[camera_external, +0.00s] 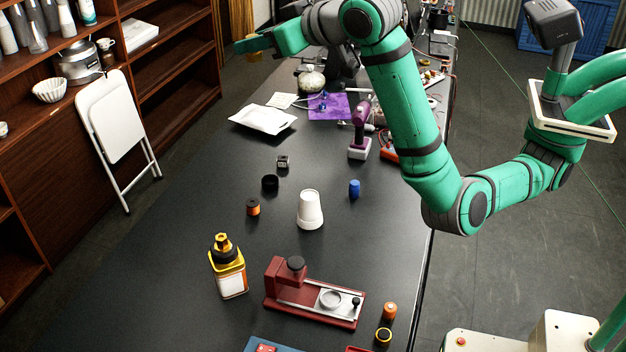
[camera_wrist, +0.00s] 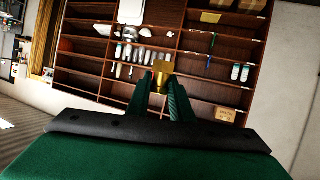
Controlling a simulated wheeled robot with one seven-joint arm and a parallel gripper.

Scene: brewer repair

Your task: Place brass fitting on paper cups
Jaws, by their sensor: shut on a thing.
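The paper cups (camera_external: 311,210) stand upside down in a white stack on the dark table, near the middle of the external view. My gripper (camera_external: 250,44) is raised at the upper left of that view, far behind the cups and well above the table. In the wrist view my gripper (camera_wrist: 160,82) points toward the shelves and is shut on the brass fitting (camera_wrist: 162,67), a small gold-coloured piece at the fingertips. The cups are not in the wrist view.
A blue cylinder (camera_external: 354,188), an orange-and-black spool (camera_external: 253,207) and a black ring (camera_external: 270,183) stand near the cups. A yellow-topped bottle (camera_external: 228,268) and a red device (camera_external: 318,292) are in front.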

